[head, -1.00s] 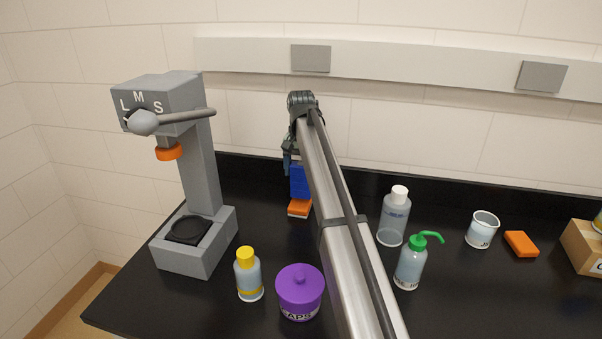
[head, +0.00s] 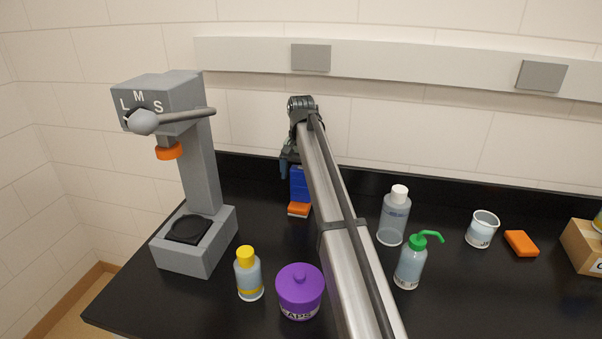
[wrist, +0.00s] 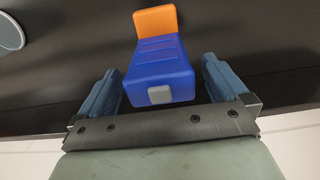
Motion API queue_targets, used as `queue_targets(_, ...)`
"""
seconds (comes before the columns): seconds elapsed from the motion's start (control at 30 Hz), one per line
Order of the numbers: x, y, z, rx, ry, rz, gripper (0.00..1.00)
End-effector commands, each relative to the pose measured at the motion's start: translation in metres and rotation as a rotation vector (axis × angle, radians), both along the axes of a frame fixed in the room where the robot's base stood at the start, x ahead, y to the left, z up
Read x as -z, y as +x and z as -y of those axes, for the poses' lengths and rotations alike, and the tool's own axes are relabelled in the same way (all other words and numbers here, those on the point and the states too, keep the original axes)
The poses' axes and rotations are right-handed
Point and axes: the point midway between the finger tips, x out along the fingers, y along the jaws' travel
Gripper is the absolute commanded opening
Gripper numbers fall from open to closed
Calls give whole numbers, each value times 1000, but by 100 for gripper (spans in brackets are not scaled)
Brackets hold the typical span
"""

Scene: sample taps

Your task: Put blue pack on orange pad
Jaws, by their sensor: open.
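The blue pack (head: 300,184) stands upright at the back of the bench, partly hidden by my arm. An orange pad (head: 299,209) shows at its lower front edge; the pack appears to rest on it, but the contact is hidden. In the wrist view the blue pack (wrist: 160,68), with a grey square on its near end, lies between my fingers, and the orange pad (wrist: 155,20) shows beyond it. My gripper (wrist: 163,88) is open around the pack, with a gap visible on each side. In the head view my gripper (head: 290,160) is mostly hidden.
A grey press (head: 205,165) stands at left. A yellow-capped bottle (head: 248,275) and purple jar (head: 300,292) are in front. A clear bottle (head: 394,218), green-topped wash bottle (head: 411,265), beaker (head: 482,230), another orange block (head: 521,243) and a box (head: 585,245) are at right.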

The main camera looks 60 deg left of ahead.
Motion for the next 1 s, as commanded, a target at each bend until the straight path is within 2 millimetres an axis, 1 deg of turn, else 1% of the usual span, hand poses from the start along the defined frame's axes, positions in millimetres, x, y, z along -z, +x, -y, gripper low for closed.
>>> queue_targets(0.13, -7, 0, 0, 0, 1, 1, 100)
queue_targets(0.27, -23, 0, -1, 0, 1, 1, 100)
queue_targets(0.6, -86, 1, -1, 0, 1, 0, 100)
queue_targets(0.7, -100, 0, -1, 0, 1, 1, 100)
queue_targets(0.83, -114, 0, -1, 0, 1, 1, 100)
queue_targets(1.0, -122, 0, 0, 0, 0, 0, 100)
